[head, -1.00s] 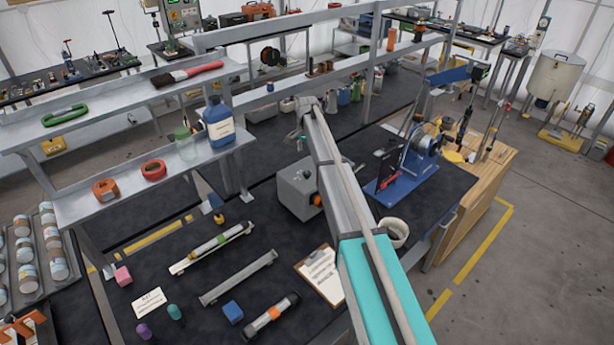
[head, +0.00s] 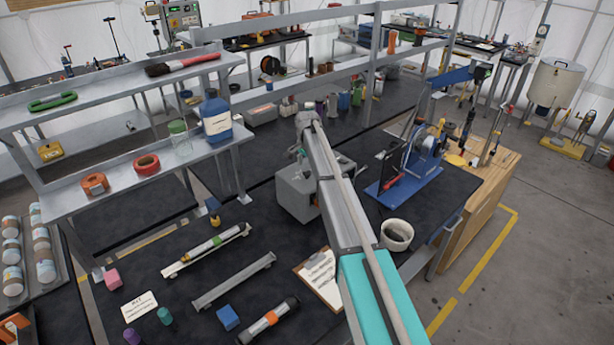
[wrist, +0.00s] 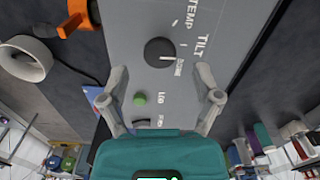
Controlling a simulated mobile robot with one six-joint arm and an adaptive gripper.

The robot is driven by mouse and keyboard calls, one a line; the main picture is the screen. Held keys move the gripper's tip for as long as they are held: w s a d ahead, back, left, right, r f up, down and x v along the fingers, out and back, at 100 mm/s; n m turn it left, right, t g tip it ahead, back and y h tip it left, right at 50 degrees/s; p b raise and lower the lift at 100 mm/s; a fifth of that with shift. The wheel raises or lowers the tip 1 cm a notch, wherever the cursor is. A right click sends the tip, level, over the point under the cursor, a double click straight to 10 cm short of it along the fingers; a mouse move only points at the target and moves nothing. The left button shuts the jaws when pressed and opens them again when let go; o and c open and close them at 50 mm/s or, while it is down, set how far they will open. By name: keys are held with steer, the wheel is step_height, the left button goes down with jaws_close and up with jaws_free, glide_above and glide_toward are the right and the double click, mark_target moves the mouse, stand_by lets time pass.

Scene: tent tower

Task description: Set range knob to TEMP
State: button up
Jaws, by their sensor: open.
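A grey box (head: 296,196) stands on the dark bench in the head view, partly behind my arm. The wrist view shows its grey panel (wrist: 135,22) close up. A round dark knob (wrist: 160,52) sits on the panel, with a white pointer line toward the right of the picture. The label TEMP (wrist: 193,14) is above right of the knob, TILT (wrist: 203,45) to the right, and a smaller label, perhaps ZONE, below right. My gripper (wrist: 160,72) is open, its fingers spread on either side of the knob's lower side. Contact cannot be told.
A green button (wrist: 139,99) is below the knob on the panel. An orange part (wrist: 78,18) sticks out at the panel's left. A white cup (head: 397,235) and a blue-based device (head: 402,185) stand right of the box. A clipboard (head: 318,278) lies in front.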

mark_target(307, 175)
steer(key=shift+f+b, duration=1.05)
steer(key=shift+f, duration=0.3)
jaws_close()
steer(key=n, duration=1.1)
steer(key=shift+n, duration=0.4)
